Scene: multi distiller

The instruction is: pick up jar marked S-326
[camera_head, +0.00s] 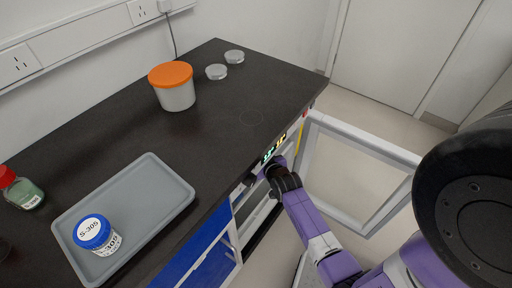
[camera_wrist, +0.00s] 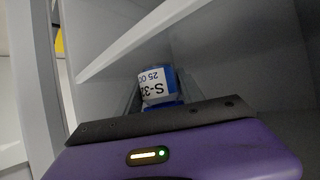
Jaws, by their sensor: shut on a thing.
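In the wrist view a jar (camera_wrist: 156,88) with a white label and blue parts sits between the fingers of my gripper (camera_wrist: 160,82). Its label reads upside down as "S-32"; the last digit is hidden. My gripper is shut on this jar, inside a pale compartment with a slanting shelf edge. In the head view my arm reaches down to the opening under the bench front, and the jar and fingertips are hidden there. Another jar, marked S-305 (camera_head: 97,236), with a blue lid, stands on the grey tray (camera_head: 150,180).
A white-framed open door (camera_head: 363,147) stands right of my arm. The black bench (camera_head: 220,125) holds an orange-lidded tub (camera_head: 176,95), two clear dishes (camera_head: 216,72) and a red-capped bottle (camera_head: 27,194). In the wrist view a shelf edge (camera_wrist: 140,38) runs above the jar.

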